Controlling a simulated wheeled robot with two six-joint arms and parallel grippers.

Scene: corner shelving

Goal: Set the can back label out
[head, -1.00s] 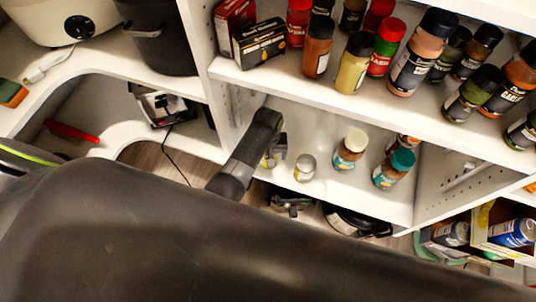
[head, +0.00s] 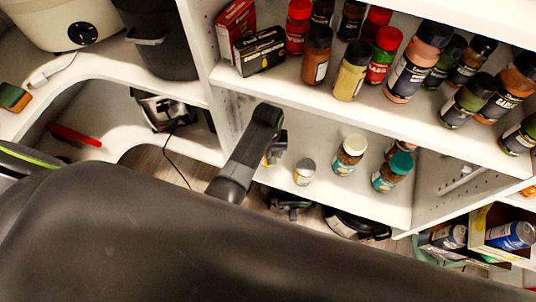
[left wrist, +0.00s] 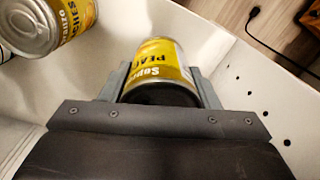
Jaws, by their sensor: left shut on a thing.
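The can (left wrist: 160,60) has a yellow label whose lettering appears upside down in the left wrist view. My left gripper (left wrist: 162,82) is shut around it, one finger on each side. In the head view my left gripper (head: 276,150) is at the lower white shelf, and only a sliver of the can's yellow label (head: 267,160) shows beside it. I cannot tell whether the can touches the shelf. A second can (head: 304,171) stands just to the right; it also shows at the top left of the left wrist view (left wrist: 45,25). My right gripper is not in view.
Jars with a cream lid (head: 349,155) and a teal lid (head: 392,172) stand farther right on the lower shelf (head: 330,192). The upper shelf is crowded with spice jars and small boxes (head: 260,50). A perforated side wall (left wrist: 245,100) is close to my left gripper.

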